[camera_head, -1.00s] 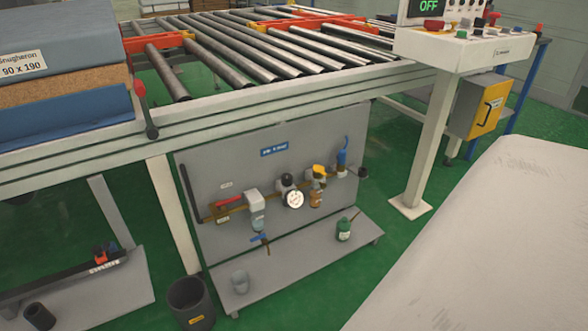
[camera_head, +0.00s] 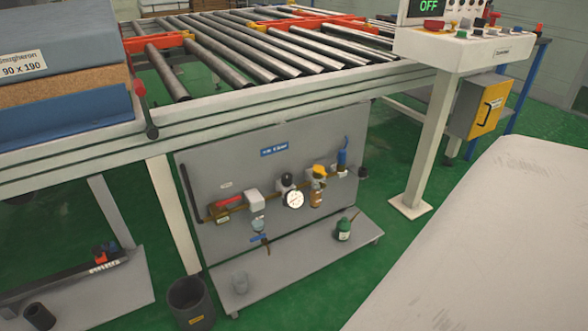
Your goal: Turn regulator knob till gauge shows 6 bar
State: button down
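The pressure gauge (camera_head: 293,199) is a small round white dial on the grey upright panel (camera_head: 220,250) under the roller conveyor. Its needle and numbers are too small to read. A dark knob (camera_head: 287,180) sits just above the gauge, on the same row of pipe fittings, and looks like the regulator knob. To its right is a yellow-topped fitting (camera_head: 319,171) with a brown bowl. To its left are a white block (camera_head: 254,200) with a clear bowl and a red lever (camera_head: 230,201). My gripper is not in view.
A large pale surface (camera_head: 490,250) fills the lower right. Green floor shows between it and the shelf.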

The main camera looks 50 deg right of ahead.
aim_at(287, 178)
jog(key=z, duration=1.35)
